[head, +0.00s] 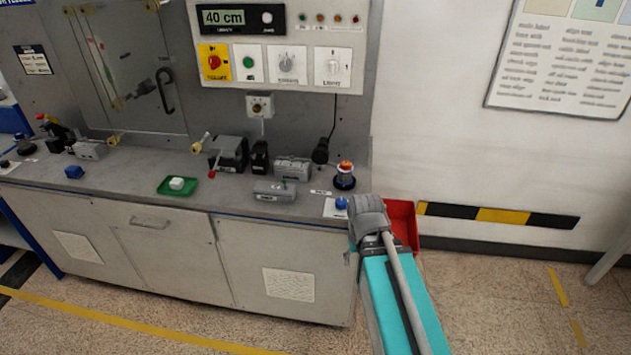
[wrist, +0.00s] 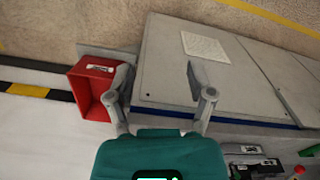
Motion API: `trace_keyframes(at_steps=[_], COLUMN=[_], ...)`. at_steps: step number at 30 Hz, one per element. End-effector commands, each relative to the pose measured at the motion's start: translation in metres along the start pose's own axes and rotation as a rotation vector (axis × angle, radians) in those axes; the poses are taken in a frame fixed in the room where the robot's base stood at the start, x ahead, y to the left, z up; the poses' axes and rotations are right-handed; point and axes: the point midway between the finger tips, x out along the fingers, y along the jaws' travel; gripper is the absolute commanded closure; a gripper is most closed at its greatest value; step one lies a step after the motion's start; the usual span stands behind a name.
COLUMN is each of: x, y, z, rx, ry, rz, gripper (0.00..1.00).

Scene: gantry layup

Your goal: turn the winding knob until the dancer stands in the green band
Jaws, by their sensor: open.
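In the head view, a small box with a dark round knob (head: 260,106) is on the back panel below the control panel. A grey knob (head: 286,64) and another pale knob (head: 332,66) sit on white plates above it. I cannot tell which is the winding knob. At the left, a clear panel (head: 135,70) covers a slanted strip (head: 103,70) with a yellowish edge; the dancer and a green band are not clearly made out. My gripper (wrist: 160,78) is open and empty in the wrist view, over the cabinet's end, apart from every knob.
The display (head: 237,17) reads 40 cm. The grey counter (head: 130,163) holds a green tray (head: 178,186), grey blocks and an orange-topped button (head: 345,175). A red bin (head: 404,222) hangs at the counter's right end; it also shows in the wrist view (wrist: 92,90). Floor in front is clear.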

Motion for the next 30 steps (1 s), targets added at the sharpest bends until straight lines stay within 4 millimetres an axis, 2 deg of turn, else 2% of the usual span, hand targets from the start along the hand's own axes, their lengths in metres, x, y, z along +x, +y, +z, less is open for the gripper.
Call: trace_keyframes(at_steps=[8,30], x=[-0.017,-0.082], y=[0.001,0.001], z=[-0.035,-0.178], rx=[-0.21,-1.25], ry=[0.0,0.0], rz=[0.0,0.0], gripper=[0.1,0.1])
